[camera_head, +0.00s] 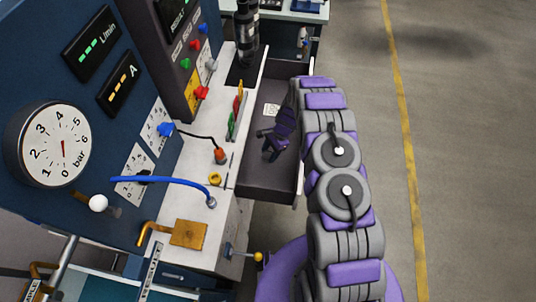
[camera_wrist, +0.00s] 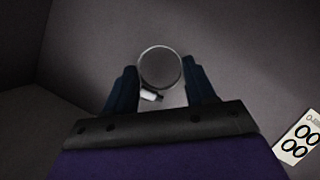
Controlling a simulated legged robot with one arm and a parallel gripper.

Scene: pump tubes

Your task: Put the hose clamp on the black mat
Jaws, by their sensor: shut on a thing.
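The hose clamp (camera_wrist: 151,96), a thin metal ring with a small screw housing, is between the two dark fingers of my gripper (camera_wrist: 160,70) in the wrist view. My gripper is shut on it. The grey drawer floor lies beyond the clamp. In the head view my gripper (camera_head: 268,142) is over or inside the open drawer (camera_head: 268,182), and I cannot make out the clamp there. A black flat patch (camera_head: 238,76), which looks like the black mat, lies on the white bench top, partly hidden by a black cylinder.
A white card with ring drawings (camera_wrist: 297,138) lies in the drawer. The bench (camera_head: 191,205) holds a yellow ring (camera_head: 215,179), an orange-red plug (camera_head: 221,156), screwdrivers, a blue hose (camera_head: 165,180) and a brass block (camera_head: 188,234). The blue panel (camera_head: 50,65) rises on the left. Open floor lies right.

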